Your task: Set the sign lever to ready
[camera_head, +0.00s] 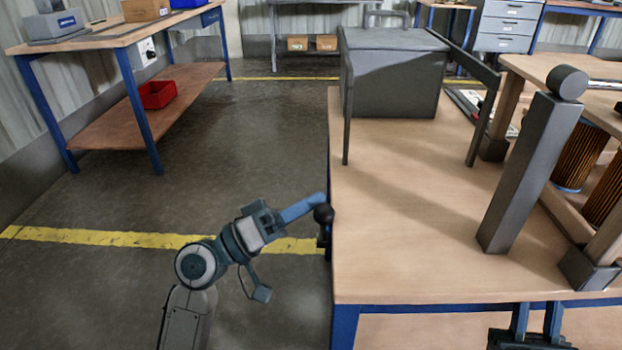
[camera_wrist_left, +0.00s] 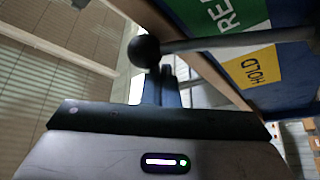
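The sign lever is a grey rod (camera_wrist_left: 235,42) with a black ball knob (camera_wrist_left: 145,50) in the left wrist view. Its rod crosses near the border between a green READY panel (camera_wrist_left: 225,12) and a yellow HOLD panel (camera_wrist_left: 249,68). In the head view the knob (camera_head: 323,214) stands at the table's left edge; the panels are hidden there. My left gripper (camera_head: 318,201) has its blue fingers close together, right at the knob. In the wrist view the fingertips (camera_wrist_left: 160,75) are partly behind the knob; contact is unclear. My right gripper (camera_head: 536,315) is open at the bottom right.
The wooden table (camera_head: 400,240) holds a grey box-shaped stand (camera_head: 395,75), a slanted grey post (camera_head: 530,170) and copper-coloured cartridges (camera_head: 580,155). Its left edge is beside my left arm. Open floor (camera_head: 250,150) lies left. A bench (camera_head: 110,40) with a red bin (camera_head: 157,94) stands farther back.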

